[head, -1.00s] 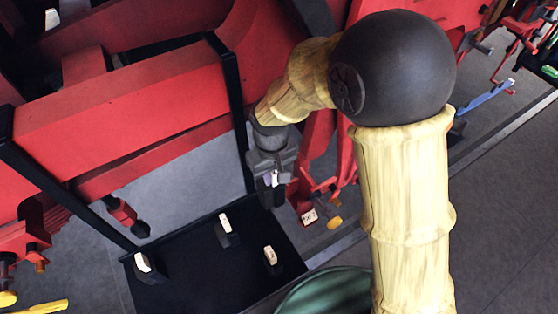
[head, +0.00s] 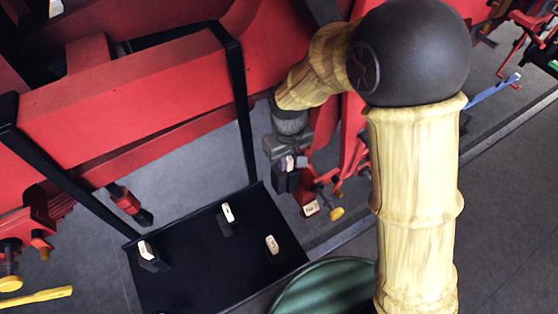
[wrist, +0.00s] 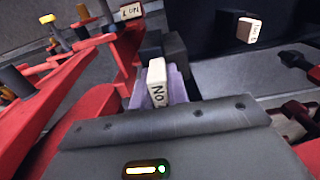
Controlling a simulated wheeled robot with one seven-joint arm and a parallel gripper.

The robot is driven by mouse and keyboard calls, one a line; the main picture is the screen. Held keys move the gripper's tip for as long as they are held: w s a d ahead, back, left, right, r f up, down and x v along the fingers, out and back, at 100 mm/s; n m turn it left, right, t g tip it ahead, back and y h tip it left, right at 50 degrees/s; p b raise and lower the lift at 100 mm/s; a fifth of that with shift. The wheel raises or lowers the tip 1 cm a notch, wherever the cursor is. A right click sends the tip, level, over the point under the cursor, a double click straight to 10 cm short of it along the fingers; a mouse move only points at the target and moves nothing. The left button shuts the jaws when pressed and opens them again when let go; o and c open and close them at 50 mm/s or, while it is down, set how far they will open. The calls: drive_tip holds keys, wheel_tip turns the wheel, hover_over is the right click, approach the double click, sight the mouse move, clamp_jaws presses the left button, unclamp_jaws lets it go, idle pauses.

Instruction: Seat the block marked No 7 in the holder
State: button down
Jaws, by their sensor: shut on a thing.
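My gripper (head: 287,172) is shut on a dark block (wrist: 174,48) with a white label strip (wrist: 157,85) on top. In the wrist view the strip shows "No", and its number is cut off. The block hangs in the air, above and beyond the black tray. A white tag (head: 311,208) sits on a red fixture right of and below the gripper. The tag also shows at the top of the wrist view (wrist: 131,11), upside down, and seems to read No 7. The held block is apart from this fixture. I cannot make out the holder's opening.
A black tray (head: 190,285) with black upright straps carries three dark blocks with white labels, at its left (head: 148,256), back (head: 227,218) and right (head: 272,246). Large red frame beams (head: 120,100) stand behind. A green round thing (head: 325,288) is at the front.

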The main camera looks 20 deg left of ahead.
drive_tip(key=shift+w+d+f+b, duration=0.15)
drive_tip(key=shift+w+d+f, duration=0.15)
drive_tip(key=shift+w+d, duration=0.35)
drive_tip(key=shift+w+d+f+b, duration=0.15)
drive_tip(key=shift+w+d+f, duration=0.1)
drive_tip(key=shift+w+d, duration=0.4)
drive_tip(key=shift+w+d+f+b, duration=0.15)
drive_tip(key=shift+w+d+f, duration=0.15)
drive_tip(key=shift+w+d, duration=0.35)
drive_tip(key=shift+w+a+f, duration=0.1)
drive_tip(key=shift+f, duration=0.15)
drive_tip(key=shift+f+b, duration=3.05)
drive_tip(key=shift+f, duration=1.1)
drive_tip(key=c, duration=1.3)
unclamp_jaws()
drive_tip(key=shift+r, duration=0.1)
